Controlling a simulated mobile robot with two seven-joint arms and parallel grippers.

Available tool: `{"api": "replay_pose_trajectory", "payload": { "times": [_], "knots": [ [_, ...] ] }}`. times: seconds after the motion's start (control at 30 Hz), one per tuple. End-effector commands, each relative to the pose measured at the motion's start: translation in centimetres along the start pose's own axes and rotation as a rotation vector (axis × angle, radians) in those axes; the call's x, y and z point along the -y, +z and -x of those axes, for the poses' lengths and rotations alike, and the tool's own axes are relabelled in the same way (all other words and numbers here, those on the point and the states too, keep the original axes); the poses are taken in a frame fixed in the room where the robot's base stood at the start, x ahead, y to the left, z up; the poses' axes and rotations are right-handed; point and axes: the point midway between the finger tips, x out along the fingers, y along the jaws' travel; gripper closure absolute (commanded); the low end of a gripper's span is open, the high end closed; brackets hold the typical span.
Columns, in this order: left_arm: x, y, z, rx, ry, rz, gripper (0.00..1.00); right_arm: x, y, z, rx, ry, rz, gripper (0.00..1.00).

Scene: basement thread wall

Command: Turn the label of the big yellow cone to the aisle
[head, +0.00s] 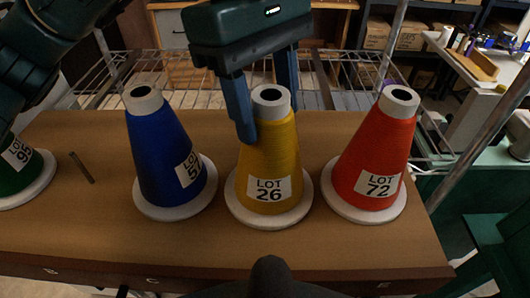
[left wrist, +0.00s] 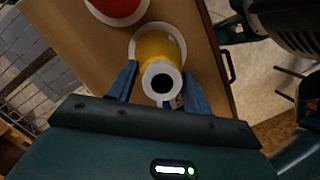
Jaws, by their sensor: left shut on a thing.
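The big yellow cone (head: 267,160) stands upright on its pale round base, in the middle of the brown shelf (head: 110,245). Its white label (head: 269,189), reading LOT 26, faces the front, toward the head camera. My left gripper (head: 267,118) comes down from above, with its blue fingers on either side of the cone's upper part, shut on it. In the left wrist view the yellow cone (left wrist: 155,46) shows from above, between the two fingers (left wrist: 158,85). My right gripper is not in view.
A blue cone (head: 158,150) stands to the left and a red cone (head: 377,155) to the right, both close by. A green cone (head: 22,172) is at the far left, partly cut off. A wire rack (head: 340,85) is behind.

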Motion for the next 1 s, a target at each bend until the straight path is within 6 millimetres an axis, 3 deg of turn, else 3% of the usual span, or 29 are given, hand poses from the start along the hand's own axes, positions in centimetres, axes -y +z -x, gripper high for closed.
{"api": "replay_pose_trajectory", "payload": {
  "times": [0.37,0.4,0.67,1.0],
  "knots": [
    [-0.01,0.00,-0.10,0.001,0.002,0.000,0.70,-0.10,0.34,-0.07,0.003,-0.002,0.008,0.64],
    [-0.01,0.00,-0.10,0.000,0.001,0.000,0.47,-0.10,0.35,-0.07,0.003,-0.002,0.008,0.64],
    [0.00,-0.01,-0.14,0.000,0.001,0.000,0.26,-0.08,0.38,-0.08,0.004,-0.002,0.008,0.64],
    [-0.04,0.07,0.32,-0.001,0.001,0.001,0.25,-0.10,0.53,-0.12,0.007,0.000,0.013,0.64]
  ]
}}
